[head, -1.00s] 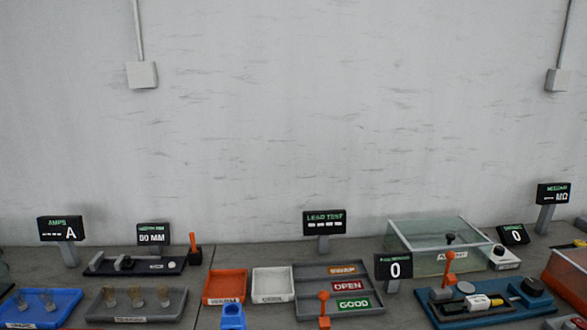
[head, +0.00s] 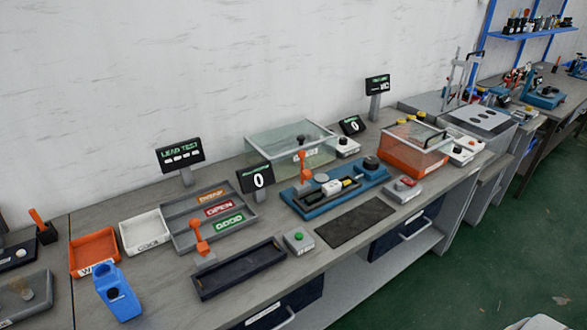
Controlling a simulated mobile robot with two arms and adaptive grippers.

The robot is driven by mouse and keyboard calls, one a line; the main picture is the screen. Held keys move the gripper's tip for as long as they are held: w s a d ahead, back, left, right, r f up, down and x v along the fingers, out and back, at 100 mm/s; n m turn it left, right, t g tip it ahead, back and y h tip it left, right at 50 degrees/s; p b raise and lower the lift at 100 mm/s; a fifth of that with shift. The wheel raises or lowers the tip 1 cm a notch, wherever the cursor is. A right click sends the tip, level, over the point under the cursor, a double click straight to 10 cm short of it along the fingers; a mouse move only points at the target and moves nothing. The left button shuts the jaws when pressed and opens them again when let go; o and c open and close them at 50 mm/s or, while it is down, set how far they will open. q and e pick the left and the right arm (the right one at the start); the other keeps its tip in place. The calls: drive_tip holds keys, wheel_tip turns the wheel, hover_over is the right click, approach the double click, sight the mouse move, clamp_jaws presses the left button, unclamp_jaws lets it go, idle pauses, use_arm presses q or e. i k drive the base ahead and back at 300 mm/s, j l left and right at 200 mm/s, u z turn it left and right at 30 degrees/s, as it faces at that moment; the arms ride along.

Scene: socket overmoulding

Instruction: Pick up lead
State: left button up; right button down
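No lead can be made out for certain. A teal fixture (head: 372,184) right of centre carries a small white, black and yellow piece (head: 332,188); I cannot tell whether it is a lead. The "LEAD TEST" display (head: 180,153) stands behind a grey tray (head: 172,233) with compartments labelled SWAP, OPEN and GOOD; no lead shows in them. A long dark tray (head: 240,269) in front looks empty. Neither of my grippers is in view.
A clear-walled box (head: 270,150) and an orange-based clear box (head: 410,165) stand farther back. A blue holder (head: 118,293), orange tray (head: 94,252) and white tray (head: 145,232) are at left. A dark mat (head: 355,222) lies bare near the front edge.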

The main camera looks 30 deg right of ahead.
sight(334, 187)
drive_tip(key=i+l, duration=0.1)
drive_tip(key=l, duration=0.85)
drive_tip(key=i+l+u, duration=0.1)
drive_tip(key=l, duration=0.85)
